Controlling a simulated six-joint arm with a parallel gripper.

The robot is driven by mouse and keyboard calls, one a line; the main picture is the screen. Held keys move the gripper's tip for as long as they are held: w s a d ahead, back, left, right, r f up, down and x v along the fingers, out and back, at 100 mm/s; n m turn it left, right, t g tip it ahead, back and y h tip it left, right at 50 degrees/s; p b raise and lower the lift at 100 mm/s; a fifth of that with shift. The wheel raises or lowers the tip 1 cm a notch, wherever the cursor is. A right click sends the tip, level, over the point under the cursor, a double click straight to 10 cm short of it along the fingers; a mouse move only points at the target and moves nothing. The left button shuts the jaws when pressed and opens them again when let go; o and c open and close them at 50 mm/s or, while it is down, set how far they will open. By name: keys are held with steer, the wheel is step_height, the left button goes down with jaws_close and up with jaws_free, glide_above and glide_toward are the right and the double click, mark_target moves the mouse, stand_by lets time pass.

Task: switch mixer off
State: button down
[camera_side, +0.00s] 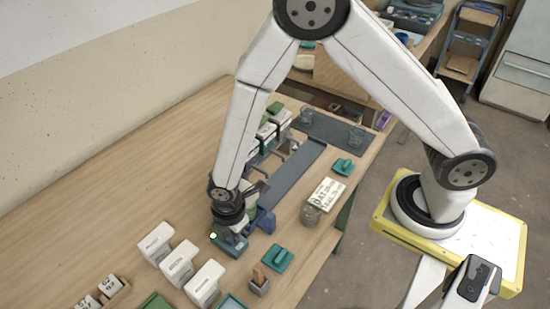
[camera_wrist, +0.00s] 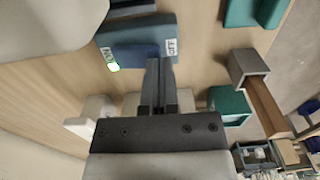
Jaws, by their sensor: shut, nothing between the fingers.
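The blue-grey switch box (camera_side: 233,246) sits on the wooden table below the end of my arm. A green light glows at its left end. In the wrist view the box (camera_wrist: 138,42) shows an ON label beside the lit green light at its left and an OFF label (camera_wrist: 170,47) at its right. My gripper (camera_wrist: 159,63) is shut and empty, with its fingertips close to the edge of the box near the OFF label. I cannot tell whether they touch it. In the side view my gripper (camera_side: 230,226) is just above the box, its tips hidden.
White containers (camera_side: 178,262) stand left of the box. A teal block (camera_side: 278,258) and a small grey holder with a wooden handle (camera_side: 259,286) are to the right. A blue-grey strip (camera_side: 292,172) runs behind.

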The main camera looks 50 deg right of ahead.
steer(key=shift+f, duration=0.3)
steer(key=shift+r, duration=3.55)
steer(key=shift+w+d+r+m, duration=0.1)
steer(key=shift+d+r+m, duration=0.15)
steer(key=shift+d+m, duration=0.2)
steer(key=s+d+r+m+t, duration=0.1)
steer(key=d+r+m, duration=0.3)
steer(key=d+m, duration=0.4)
steer(key=s+d+r+m+t, duration=0.1)
steer(key=s+d+r+m, duration=0.2)
steer(key=d+m, duration=0.6)
step_height(320, 180, up, 2)
steer(key=shift+s+d+r+t, duration=0.1)
steer(key=shift+s+d+t, duration=0.2)
